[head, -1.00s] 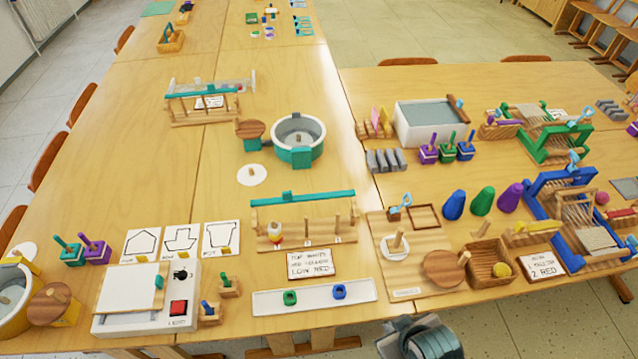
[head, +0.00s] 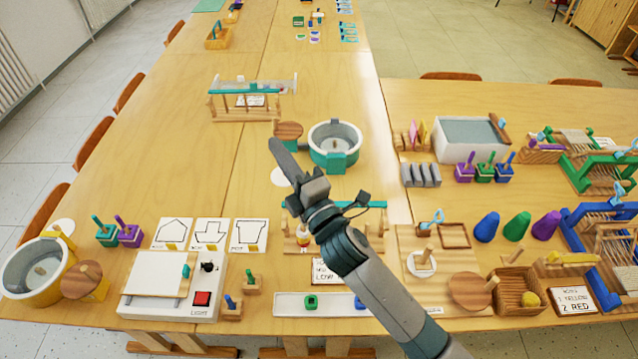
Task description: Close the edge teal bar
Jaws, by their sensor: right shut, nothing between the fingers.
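The teal bar (head: 372,204) tops a small wooden rack (head: 376,243) near the front edge of the table. My right arm crosses in front of it, so its middle and much of the rack are hidden. My right gripper (head: 280,153) is shut and empty, with its fingers pointing up and left above the table, beyond the bar in the picture. I cannot tell how the bar sits on its posts. A second teal bar (head: 262,90) lies along a similar rack farther back. My left gripper is out of view.
A teal-and-white round tub (head: 335,146) stands beyond the rack. A light box (head: 170,290) is at the left front, and a white tray (head: 335,304) lies before the rack, partly behind my arm. A wooden crate (head: 514,291) is at right. The table's left middle is clear.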

